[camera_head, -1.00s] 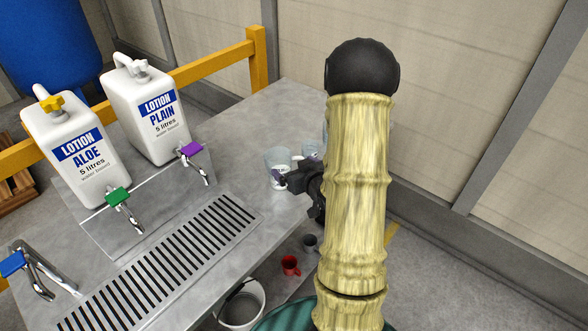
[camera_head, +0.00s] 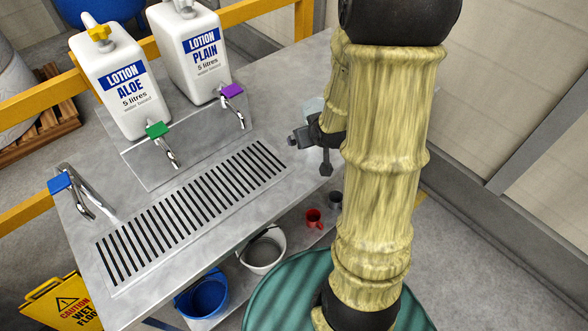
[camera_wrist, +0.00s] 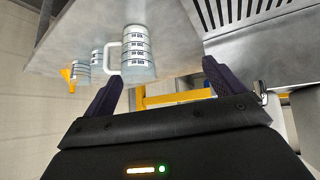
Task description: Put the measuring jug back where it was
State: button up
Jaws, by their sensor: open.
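In the wrist view a clear measuring jug (camera_wrist: 138,52) with dark scale marks and a pale handle on its left side stands on the grey metal bench (camera_wrist: 215,48).
Lotion bottles (camera_head: 120,85) (camera_head: 195,50) stand behind taps and a slotted drain (camera_head: 190,205). Below are a red mug (camera_head: 314,217), a dark mug (camera_head: 335,200), a white bucket (camera_head: 263,250) and a blue bucket (camera_head: 203,295). A yellow wet-floor sign (camera_head: 60,303) stands at lower left.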

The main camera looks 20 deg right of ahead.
jog(key=s+a+r+g+y, duration=0.1)
jog(key=s+a+r+g, duration=0.2)
jog(key=s+a, duration=0.7)
jog(key=s+g, duration=0.2)
jog(key=shift+r+g, duration=0.2)
jog(key=shift+g, duration=0.1)
jog(key=shift+r, duration=0.1)
jog(key=p+v, duration=0.3)
jog(key=shift+w+r, duration=0.1)
jog(key=shift+w, duration=0.2)
